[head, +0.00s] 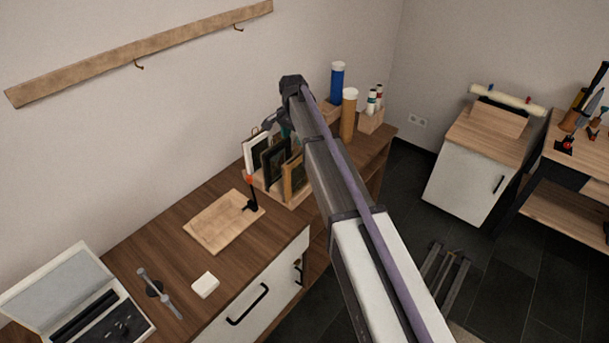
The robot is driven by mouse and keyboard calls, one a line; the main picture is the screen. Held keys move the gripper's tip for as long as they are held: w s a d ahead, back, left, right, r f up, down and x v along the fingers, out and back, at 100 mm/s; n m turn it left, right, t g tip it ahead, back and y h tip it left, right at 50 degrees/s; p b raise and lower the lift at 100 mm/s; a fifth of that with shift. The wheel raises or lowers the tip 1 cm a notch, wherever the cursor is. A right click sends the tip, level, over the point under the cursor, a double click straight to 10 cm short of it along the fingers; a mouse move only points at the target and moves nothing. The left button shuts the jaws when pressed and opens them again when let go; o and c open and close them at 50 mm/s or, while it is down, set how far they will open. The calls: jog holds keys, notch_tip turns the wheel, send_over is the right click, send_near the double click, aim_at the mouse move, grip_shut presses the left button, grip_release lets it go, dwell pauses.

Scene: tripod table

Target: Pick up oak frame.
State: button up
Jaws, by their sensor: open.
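The oak frame (293,178) stands upright at the front right of a wooden rack on the brown workbench. A dark frame (273,168) and a white-edged frame (256,151) stand behind it to the left in the same rack. My arm crosses in front of the rack's right side and hides part of it. My gripper (271,120) is small and dark in this view, above and behind the frames near the wall. It is open, apart from the oak frame, with no object seen in it.
A wooden tray (214,224) with a red-tipped black tool (251,199) lies left of the rack. A blue tube (337,84), a brown tube (348,118) and a small bottle rack (371,121) stand to the right. An open case (50,283) and white block (205,285) lie front left.

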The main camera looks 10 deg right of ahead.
jog(key=b, duration=0.4)
send_over(296, 158)
notch_tip(296, 158, down, 5)
jog(key=f+b, duration=0.1)
jog(key=f, duration=0.1)
jog(key=f+b, duration=0.1)
jog(key=b, duration=0.1)
jog(key=f+b, duration=0.2)
jog(key=shift+s+f, duration=0.25)
jog(key=shift+f, duration=0.1)
jog(key=shift+r, duration=0.25)
grip_shut()
